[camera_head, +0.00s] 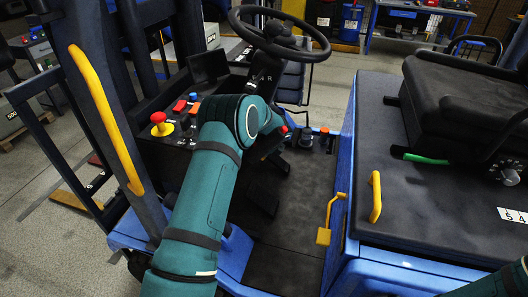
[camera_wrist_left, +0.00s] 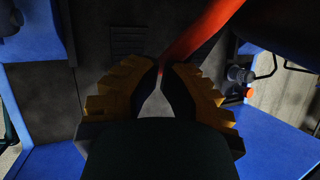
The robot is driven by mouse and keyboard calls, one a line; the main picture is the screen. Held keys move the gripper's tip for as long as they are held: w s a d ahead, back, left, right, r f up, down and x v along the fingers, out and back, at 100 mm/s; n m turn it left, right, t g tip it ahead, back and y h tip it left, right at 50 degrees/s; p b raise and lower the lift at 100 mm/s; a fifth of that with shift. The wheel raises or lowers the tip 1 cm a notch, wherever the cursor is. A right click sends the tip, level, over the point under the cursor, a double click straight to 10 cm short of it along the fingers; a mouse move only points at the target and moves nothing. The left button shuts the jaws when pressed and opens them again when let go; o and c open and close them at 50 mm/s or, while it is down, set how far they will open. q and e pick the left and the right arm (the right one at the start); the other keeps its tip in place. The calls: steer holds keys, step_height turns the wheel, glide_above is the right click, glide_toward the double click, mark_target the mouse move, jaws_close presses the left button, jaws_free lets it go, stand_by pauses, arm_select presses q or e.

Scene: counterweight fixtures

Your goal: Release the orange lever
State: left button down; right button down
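The orange lever (camera_wrist_left: 205,30) looks red-orange in the left wrist view and slants from the top right down to my fingertips. My left gripper (camera_wrist_left: 162,72) has its yellow-backed, dark-padded fingers nearly together, and the lever's lower visible part runs in between the tips. It appears closed on the lever, though shadow makes the exact contact hard to see. In the head view, a small red-orange tip (camera_head: 284,129) shows beside my left wrist, over the cab floor. My left forearm hides much of that area. My right gripper is out of view.
The steering wheel (camera_head: 278,34) stands above my left wrist. A red knob on a yellow base (camera_head: 159,124) is left of my forearm. A yellow pedal-like handle (camera_head: 325,235), a blue side panel (camera_head: 344,160) and a black seat (camera_head: 465,105) lie to the right.

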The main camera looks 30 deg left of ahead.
arm_select(q)
steer(key=shift+s+a+f+b, duration=0.2)
steer(key=shift+a+f+b, duration=0.15)
steer(key=shift+a+f, duration=0.3)
steer(key=shift+s+a+f+b, duration=0.2)
steer(key=shift+a+f+b, duration=0.2)
steer(key=shift+a, duration=0.35)
